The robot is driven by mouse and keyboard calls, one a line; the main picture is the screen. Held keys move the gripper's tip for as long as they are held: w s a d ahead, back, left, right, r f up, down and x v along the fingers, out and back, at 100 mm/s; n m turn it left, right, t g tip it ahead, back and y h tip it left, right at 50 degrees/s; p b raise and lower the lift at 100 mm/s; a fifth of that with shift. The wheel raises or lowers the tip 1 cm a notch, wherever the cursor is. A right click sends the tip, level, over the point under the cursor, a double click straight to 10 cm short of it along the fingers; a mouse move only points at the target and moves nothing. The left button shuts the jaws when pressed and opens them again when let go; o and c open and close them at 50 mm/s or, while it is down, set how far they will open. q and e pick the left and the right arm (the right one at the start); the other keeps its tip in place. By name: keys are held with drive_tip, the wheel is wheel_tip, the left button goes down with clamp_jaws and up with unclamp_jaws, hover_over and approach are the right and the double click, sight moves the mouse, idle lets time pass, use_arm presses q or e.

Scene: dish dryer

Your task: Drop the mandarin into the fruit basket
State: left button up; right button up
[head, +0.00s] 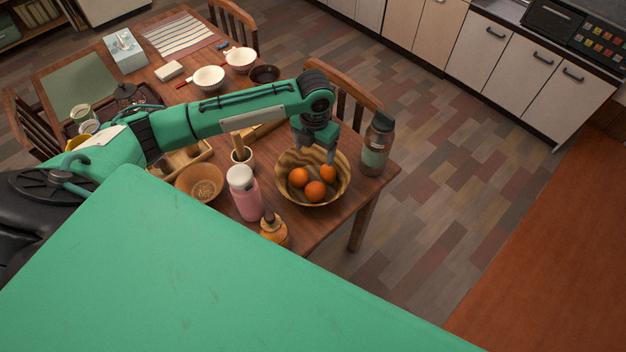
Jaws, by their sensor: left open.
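The fruit basket (287,164) is a round, woven-looking tan bowl near the right end of the wooden table. Three orange mandarins show in it: one at the left (298,177), one at the front (315,191) and one at the right (328,173). My left gripper (317,158) points down over the basket, open, its fingers just above the right mandarin. I cannot tell whether a finger touches that mandarin. My right gripper is not in view.
A pink bottle (245,196), a small amber bottle (273,231) and a brown bowl (200,182) stand left of the basket. A dark-capped jar (377,146) stands close on its right. Chairs (350,92) line the far side. White bowls (208,78) sit farther back.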

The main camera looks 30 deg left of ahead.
use_arm(q)
wheel_tip(320, 180, up, 9)
drive_tip(key=shift+f+b, duration=0.15)
drive_tip(key=shift+b, duration=0.15)
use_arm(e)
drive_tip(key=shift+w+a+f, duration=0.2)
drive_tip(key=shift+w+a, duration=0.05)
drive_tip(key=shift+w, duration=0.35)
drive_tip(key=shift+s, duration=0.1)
